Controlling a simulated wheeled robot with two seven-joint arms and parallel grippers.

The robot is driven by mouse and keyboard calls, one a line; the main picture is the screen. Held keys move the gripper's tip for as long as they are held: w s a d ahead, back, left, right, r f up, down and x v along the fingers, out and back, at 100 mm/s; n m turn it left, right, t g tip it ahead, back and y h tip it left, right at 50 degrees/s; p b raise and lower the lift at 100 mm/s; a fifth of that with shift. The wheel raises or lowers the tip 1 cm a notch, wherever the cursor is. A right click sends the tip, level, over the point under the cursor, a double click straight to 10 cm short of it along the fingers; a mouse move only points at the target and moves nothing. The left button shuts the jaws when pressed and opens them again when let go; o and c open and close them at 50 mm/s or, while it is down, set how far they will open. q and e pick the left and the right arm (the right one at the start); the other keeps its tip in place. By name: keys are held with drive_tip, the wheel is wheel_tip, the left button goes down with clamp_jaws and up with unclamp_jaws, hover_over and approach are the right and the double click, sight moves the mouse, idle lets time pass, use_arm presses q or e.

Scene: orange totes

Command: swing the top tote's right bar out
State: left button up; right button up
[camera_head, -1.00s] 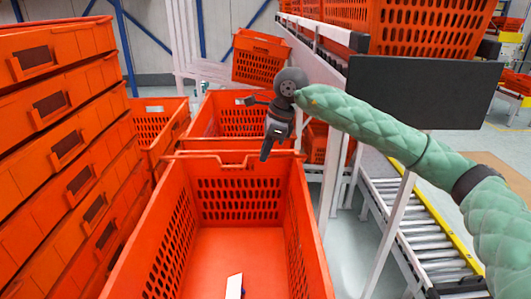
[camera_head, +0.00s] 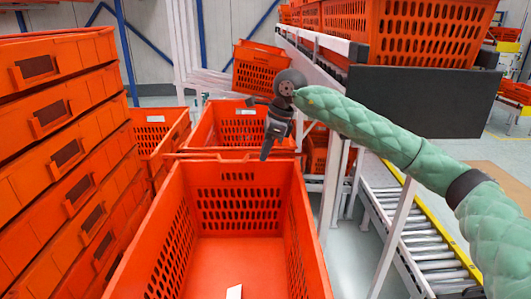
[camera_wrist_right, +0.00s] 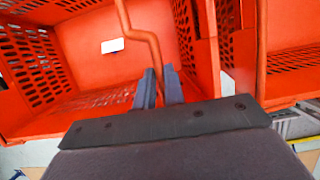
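The top tote (camera_head: 312,240) is orange with slotted walls and stands open in the lower middle of the head view. A white label lies on its floor. My right gripper (camera_head: 266,147) points down at the tote's far rim, right of its middle. In the right wrist view an orange, cranked bar (camera_wrist_right: 127,22) runs down to the fingers (camera_wrist_right: 159,85). The fingers sit close on both sides of it and look shut on it. The bar's lower end is hidden behind the fingers and palm. My left gripper is not in view.
A tall stack of orange totes (camera_head: 60,130) stands close on the left. More totes (camera_head: 240,125) stand behind the top tote. On the right are a roller conveyor (camera_head: 425,243), a white rack post (camera_head: 397,225) and a dark panel (camera_head: 425,98) behind my right arm.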

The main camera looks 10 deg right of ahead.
drive_tip(key=shift+w+d+f, duration=0.1)
drive_tip(key=shift+w+d, duration=0.1)
drive_tip(key=shift+w, duration=0.8)
drive_tip(key=shift+w+b, duration=0.1)
drive_tip(key=shift+b, duration=0.25)
drive_tip(key=shift+w+d+f+b, duration=0.15)
drive_tip(key=shift+w+f+b, duration=0.05)
drive_tip(key=shift+w, duration=0.35)
drive_tip(key=shift+w+d+f+b, duration=0.1)
drive_tip(key=shift+w+f+b, duration=0.1)
drive_tip(key=shift+w, duration=0.35)
drive_tip(key=shift+w+d+f+b, duration=0.1)
drive_tip(key=shift+w+f+b, duration=0.5)
drive_tip(key=shift+b, duration=0.15)
drive_tip(key=o, duration=1.1)
drive_tip(key=shift+c, duration=0.2)
